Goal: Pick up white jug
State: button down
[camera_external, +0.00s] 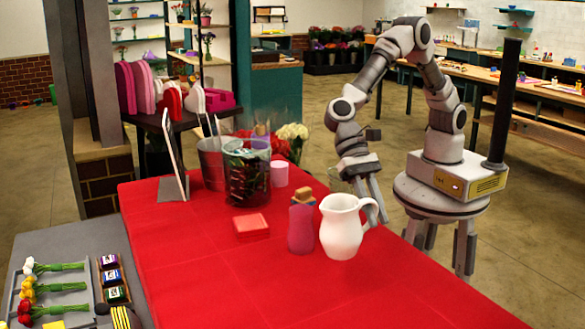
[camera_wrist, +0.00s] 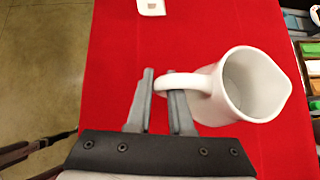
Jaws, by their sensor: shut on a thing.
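The white jug (camera_external: 342,228) stands upright on the red-covered table (camera_external: 210,270), near its right edge. In the wrist view the jug (camera_wrist: 262,80) shows from above with its open mouth to the right and its handle pointing left. My gripper (camera_external: 377,210) reaches in from the right side of the table. In the wrist view my gripper's fingers (camera_wrist: 163,92) are at the handle, one finger inside the handle loop and one outside it. The fingers are shut on the jug's handle.
A pink bottle with a tan top (camera_external: 301,222) stands close beside the jug on its left. A red box (camera_external: 251,226), a pink cup (camera_external: 279,173), a glass vase (camera_external: 246,172) and a metal bucket (camera_external: 212,160) stand farther back. The table's front part is clear.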

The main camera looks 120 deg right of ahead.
jog(key=shift+w+d+r, duration=0.1)
jog(key=shift+d+r, duration=0.35)
jog(key=shift+d, duration=0.2)
jog(key=shift+w+d+r, duration=0.1)
jog(key=shift+d+r, duration=0.3)
jog(key=shift+d, duration=0.25)
jog(key=shift+r, duration=0.1)
dwell(1.2)
